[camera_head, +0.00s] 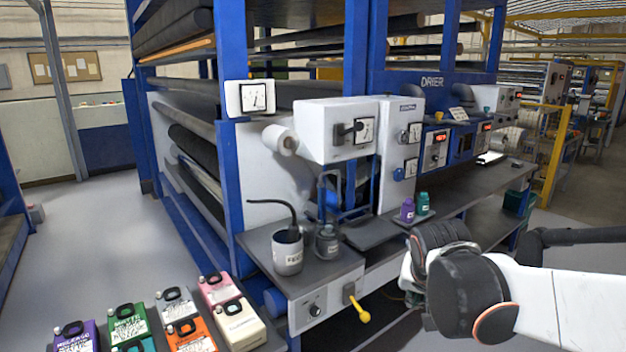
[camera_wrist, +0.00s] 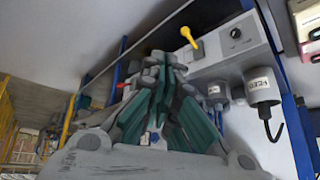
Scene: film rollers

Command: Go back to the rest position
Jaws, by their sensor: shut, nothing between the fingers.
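My gripper (camera_wrist: 157,66) fills the middle of the wrist view, its fingers drawn together with nothing seen between them. The wrist view is turned over, so the machine hangs upside down behind the fingers. In the head view my arm (camera_head: 545,295) comes in from the right. Its black and white wrist is in front of the machine's lower shelf, right of the yellow lever (camera_head: 357,309). The fingers are mostly hidden there behind the wrist. The yellow lever also shows beyond the fingers in the wrist view (camera_wrist: 188,36).
A grey pot (camera_head: 288,254) with a black hook and a darker pot (camera_head: 327,243) stand on the shelf. Purple (camera_head: 407,211) and green (camera_head: 423,204) bottles stand behind my wrist. Several coloured containers (camera_head: 188,330) are at lower left. Open floor (camera_head: 95,235) lies left.

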